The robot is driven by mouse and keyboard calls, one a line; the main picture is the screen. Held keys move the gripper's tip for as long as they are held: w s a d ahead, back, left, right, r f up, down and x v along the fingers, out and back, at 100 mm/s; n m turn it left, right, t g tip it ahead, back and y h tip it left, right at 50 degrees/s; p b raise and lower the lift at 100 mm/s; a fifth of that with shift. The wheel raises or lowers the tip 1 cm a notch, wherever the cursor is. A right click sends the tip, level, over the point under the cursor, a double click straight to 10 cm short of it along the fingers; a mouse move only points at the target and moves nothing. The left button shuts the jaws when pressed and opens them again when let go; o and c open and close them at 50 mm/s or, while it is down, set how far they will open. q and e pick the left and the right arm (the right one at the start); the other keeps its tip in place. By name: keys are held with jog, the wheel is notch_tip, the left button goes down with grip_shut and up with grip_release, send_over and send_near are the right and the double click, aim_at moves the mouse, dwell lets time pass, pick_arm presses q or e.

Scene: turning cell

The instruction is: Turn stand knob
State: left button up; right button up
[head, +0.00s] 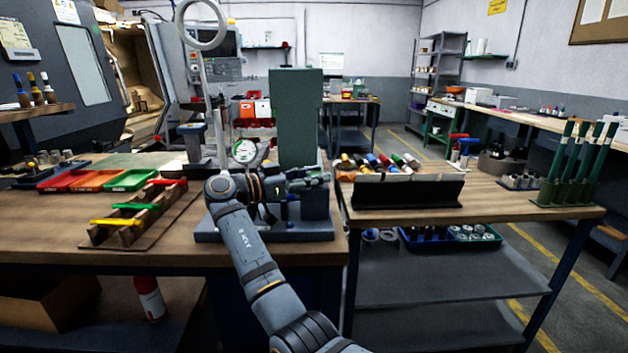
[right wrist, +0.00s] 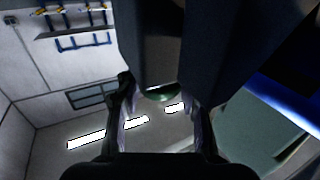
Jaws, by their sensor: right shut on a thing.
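The stand has a tall green column (head: 297,110) and a grey base (head: 280,232) on the near bench. A dial gauge with a white face (head: 244,151) stands just left of the column. My right gripper (head: 310,181) is in front of the column's lower part. In the right wrist view its two fingers (right wrist: 158,112) stand on either side of a dark green rounded knob (right wrist: 158,96), shut on it, under a dark block (right wrist: 165,40). The knob is hidden in the head view. My left gripper is out of view.
Left of the stand are red, orange and green trays (head: 98,180) and a wooden rack (head: 135,216) with coloured-handled tools. A black angled holder (head: 405,192) is on the right bench. A ring-topped post (head: 203,75) rises behind my wrist. The bench front between rack and base is clear.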

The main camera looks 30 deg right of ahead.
dwell(0.4)
jog(key=o, duration=1.2)
jog(key=shift+c, duration=0.2)
jog(key=w+a, duration=0.1)
jog(key=a, duration=1.1)
jog(key=shift+w, duration=0.1)
